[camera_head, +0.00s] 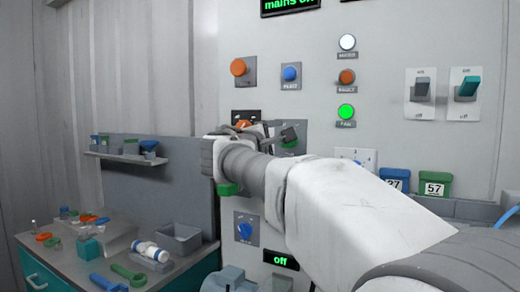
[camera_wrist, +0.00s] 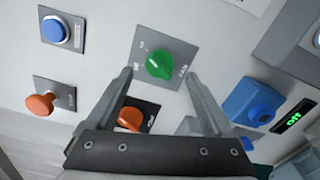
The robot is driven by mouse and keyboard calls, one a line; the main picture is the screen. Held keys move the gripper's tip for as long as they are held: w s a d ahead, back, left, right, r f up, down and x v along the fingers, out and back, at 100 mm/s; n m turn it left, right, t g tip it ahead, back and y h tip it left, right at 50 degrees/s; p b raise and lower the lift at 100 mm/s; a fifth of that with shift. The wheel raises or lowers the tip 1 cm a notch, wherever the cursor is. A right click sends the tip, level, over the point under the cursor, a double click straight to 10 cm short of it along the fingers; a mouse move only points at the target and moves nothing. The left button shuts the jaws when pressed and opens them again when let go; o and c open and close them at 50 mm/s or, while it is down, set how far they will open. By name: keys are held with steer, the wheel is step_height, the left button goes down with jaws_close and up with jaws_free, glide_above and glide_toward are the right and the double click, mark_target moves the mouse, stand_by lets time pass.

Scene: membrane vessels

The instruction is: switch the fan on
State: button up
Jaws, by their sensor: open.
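A green rotary knob (camera_wrist: 160,64) sits on a grey square plate in the wrist view, with small lettering that I cannot read surely. In the head view a bit of green knob (camera_head: 290,145) shows behind my gripper. My gripper (camera_wrist: 159,78) is open and empty. Its fingertips are on either side of the lower part of the green knob in the picture; I cannot tell whether they touch it. The round lamp labelled FAN (camera_head: 346,112) glows green in the head view.
An orange knob (camera_wrist: 131,118) on a black plate shows between my fingers. Two lever switches (camera_head: 422,91) (camera_head: 467,88) are at right. A cluttered bench (camera_head: 60,250) stands at left.

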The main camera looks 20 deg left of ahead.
steer(key=s+a, duration=0.1)
steer(key=s, duration=1.2)
steer(key=s+d+f+m+g+h, duration=0.15)
steer(key=d+f+m+g, duration=0.4)
steer(key=d, duration=0.85)
steer(key=d+f+m+g+h, duration=0.25)
steer(key=d+f, duration=0.65)
steer(key=d, duration=0.6)
steer(key=s+d+f+m+g+y, duration=0.25)
steer(key=s+d+f+m, duration=0.3)
steer(key=s+f, duration=0.3)
steer(key=s+d+f+m+g+y, duration=0.2)
steer(key=s+d+f+m+y, duration=0.15)
steer(key=s+f+m, duration=0.45)
step_height(320, 180, up, 15)
steer(key=n+p, duration=0.1)
steer(key=p, duration=1.2)
steer(key=shift+s+f+h, duration=0.2)
steer(key=shift+s+h, duration=0.2)
steer(key=shift+s, duration=0.05)
steer(key=shift+n, duration=0.25)
